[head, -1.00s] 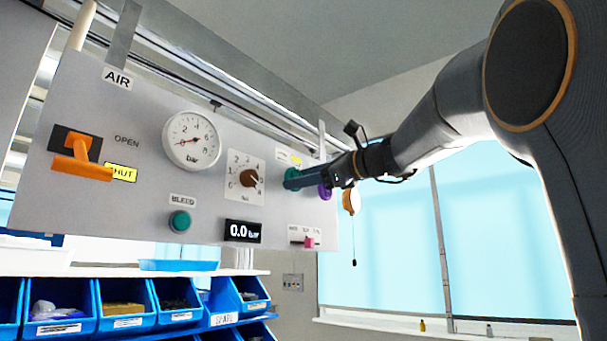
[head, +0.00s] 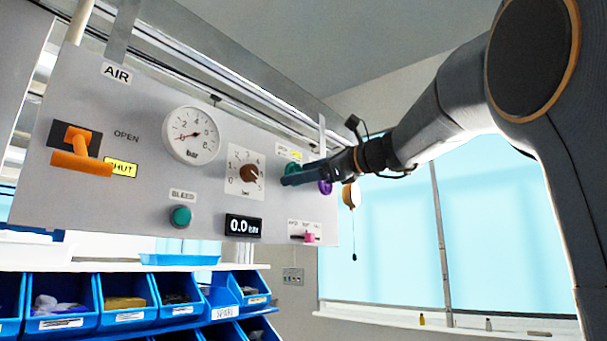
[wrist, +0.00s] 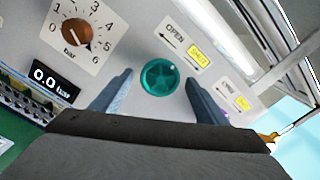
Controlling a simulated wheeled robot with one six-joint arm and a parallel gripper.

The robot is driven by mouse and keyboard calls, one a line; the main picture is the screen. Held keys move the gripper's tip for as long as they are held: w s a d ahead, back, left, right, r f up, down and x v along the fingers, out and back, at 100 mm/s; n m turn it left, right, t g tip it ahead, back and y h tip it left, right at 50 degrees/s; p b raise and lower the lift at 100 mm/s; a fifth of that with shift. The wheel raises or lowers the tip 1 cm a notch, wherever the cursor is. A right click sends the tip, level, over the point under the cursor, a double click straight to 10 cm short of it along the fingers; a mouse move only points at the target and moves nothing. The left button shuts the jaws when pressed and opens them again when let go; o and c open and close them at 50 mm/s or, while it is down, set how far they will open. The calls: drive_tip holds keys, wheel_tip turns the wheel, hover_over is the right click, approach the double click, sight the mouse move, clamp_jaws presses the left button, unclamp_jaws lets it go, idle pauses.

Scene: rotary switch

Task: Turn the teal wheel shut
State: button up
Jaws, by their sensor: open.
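The teal wheel (wrist: 159,77) is a round, spoked handwheel on the grey panel, seen nearly face-on in the wrist view. In the head view only part of it (head: 290,168) shows behind my gripper (head: 288,176). My gripper (wrist: 159,79) is open, with one finger on each side of the wheel and a visible gap to each. I cannot tell how far the fingertips are from the panel. A label above the wheel reads OPEN (wrist: 175,33), with a yellow SHUT (wrist: 199,53) beside it and arrows under both.
A brown knob (head: 248,172) on a numbered dial is left of the wheel. A purple wheel (head: 325,187) is close on its right. A gauge (head: 191,135), a teal BLEED button (head: 180,216), an orange lever (head: 80,160) and a pink slider (head: 309,237) share the panel. Blue bins (head: 125,300) stand below.

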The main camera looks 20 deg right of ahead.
drive_tip(key=b+v, duration=0.3)
drive_tip(key=v, duration=0.4)
drive_tip(key=shift+s+d, duration=0.25)
drive_tip(key=shift+s, duration=0.05)
wheel_tip(320, 180, down, 44)
drive_tip(key=w+a+n+g+h+b, duration=0.1)
drive_tip(key=w+a+n+g+h, duration=0.15)
drive_tip(key=n+g+h, duration=0.4)
drive_tip(key=s+f+n+g+h, duration=0.1)
drive_tip(key=s+f+n, duration=0.4)
drive_tip(key=f, duration=0.5)
drive_tip(key=s+a+f+n+g+h+b, duration=0.1)
drive_tip(key=s+f+n+g, duration=0.2)
drive_tip(key=s+f, duration=0.6)
drive_tip(key=s+a+f+n+g+h, duration=0.1)
drive_tip(key=s+f+n+g+h, duration=0.1)
drive_tip(key=s+f+n, duration=0.5)
wheel_tip(320, 180, down, 5)
drive_tip(key=shift+a+n+g, duration=0.2)
drive_tip(key=shift+n+g, duration=0.15)
